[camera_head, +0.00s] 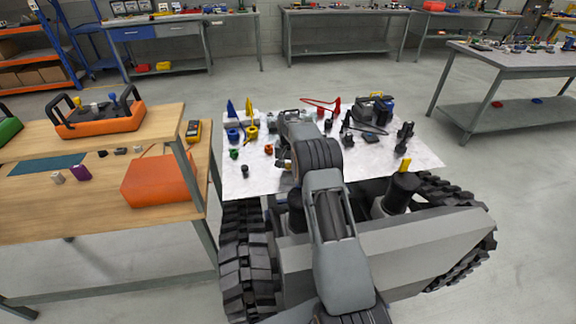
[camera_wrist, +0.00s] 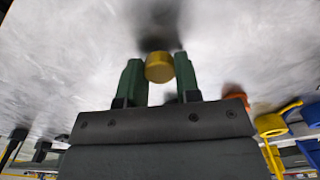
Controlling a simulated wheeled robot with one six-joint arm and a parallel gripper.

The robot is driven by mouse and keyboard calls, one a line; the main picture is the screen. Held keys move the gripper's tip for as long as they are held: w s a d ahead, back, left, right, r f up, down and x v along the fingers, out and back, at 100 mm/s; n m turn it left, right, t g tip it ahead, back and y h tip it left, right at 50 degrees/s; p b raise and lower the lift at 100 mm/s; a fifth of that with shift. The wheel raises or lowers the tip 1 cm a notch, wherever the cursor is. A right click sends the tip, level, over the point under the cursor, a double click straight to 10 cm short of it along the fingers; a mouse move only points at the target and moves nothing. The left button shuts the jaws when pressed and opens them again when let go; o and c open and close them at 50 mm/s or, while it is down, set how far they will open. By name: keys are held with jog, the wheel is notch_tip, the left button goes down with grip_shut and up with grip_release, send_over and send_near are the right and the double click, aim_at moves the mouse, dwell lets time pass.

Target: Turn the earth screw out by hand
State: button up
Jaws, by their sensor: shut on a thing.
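In the wrist view my gripper (camera_wrist: 159,80) has its two green fingers on either side of a round brass-yellow knob, the earth screw (camera_wrist: 159,67), and is shut on it. A dark blurred shape lies just beyond the screw. I cannot tell whether the screw is still seated in anything. In the head view my arm reaches over the white-topped table (camera_head: 262,182), and its wrist hides the screw and most of the gripper.
Several small tools and parts stand on the table, among them a blue ring piece (camera_head: 234,134), a yellow one (camera_head: 251,131) and black clamps (camera_head: 404,137). A wooden bench (camera_head: 100,222) with orange cases stands close on the left. Open floor lies beyond the table.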

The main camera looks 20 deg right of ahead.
jog(key=n, duration=0.5)
jog(key=shift+f+n, duration=0.1)
jog(key=shift+n, duration=0.2)
jog(key=shift+n, duration=0.9)
jog(key=n, duration=0.7)
jog(key=shift+n, duration=0.4)
